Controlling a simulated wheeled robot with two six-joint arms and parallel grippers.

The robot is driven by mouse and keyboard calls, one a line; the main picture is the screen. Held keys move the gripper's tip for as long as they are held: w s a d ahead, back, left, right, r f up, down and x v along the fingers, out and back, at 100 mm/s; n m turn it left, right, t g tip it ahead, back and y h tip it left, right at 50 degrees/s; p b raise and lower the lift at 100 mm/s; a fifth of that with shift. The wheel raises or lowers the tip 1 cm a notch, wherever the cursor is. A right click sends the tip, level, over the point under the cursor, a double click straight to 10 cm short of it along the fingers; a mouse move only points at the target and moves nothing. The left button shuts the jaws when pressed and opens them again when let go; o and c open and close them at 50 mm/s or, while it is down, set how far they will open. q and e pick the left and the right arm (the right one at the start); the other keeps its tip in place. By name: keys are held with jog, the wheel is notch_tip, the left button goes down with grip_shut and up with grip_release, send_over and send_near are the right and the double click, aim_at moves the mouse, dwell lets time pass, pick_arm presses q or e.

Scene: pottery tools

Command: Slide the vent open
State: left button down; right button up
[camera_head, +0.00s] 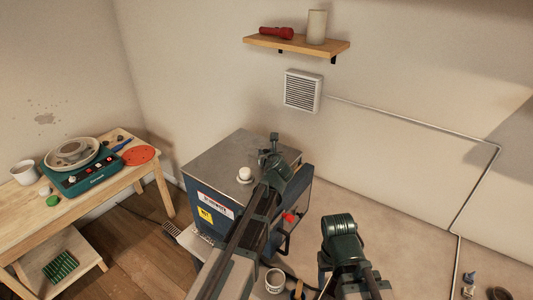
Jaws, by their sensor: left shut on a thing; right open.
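A blue kiln (215,217) with a grey metal top (218,162) stands in the middle. A white knob-like piece (245,174) sits on a small round base on this top. My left gripper (270,152) is just to the right of the white piece, over the kiln top. It is shut on a small part there, which its jaws and wrist hide; I cannot tell how far the vent is slid. A louvred white vent (302,90) is also on the back wall, apart from the gripper. My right gripper (341,237) is low, right of the kiln, open; its fingers are hard to make out.
A wooden table (55,217) at the left holds a green pottery wheel (75,170) and a white cup (24,172). A jar (275,281) stands in front.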

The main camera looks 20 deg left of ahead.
pick_arm(q)
jog(key=shift+d, duration=0.1)
dwell(0.7)
jog(key=d, duration=0.1)
jog(key=s+d, duration=0.1)
jog(key=d, duration=0.2)
jog(key=shift+s+d, duration=0.1)
jog(key=shift+s, duration=0.25)
jog(key=c, duration=0.6)
grip_release()
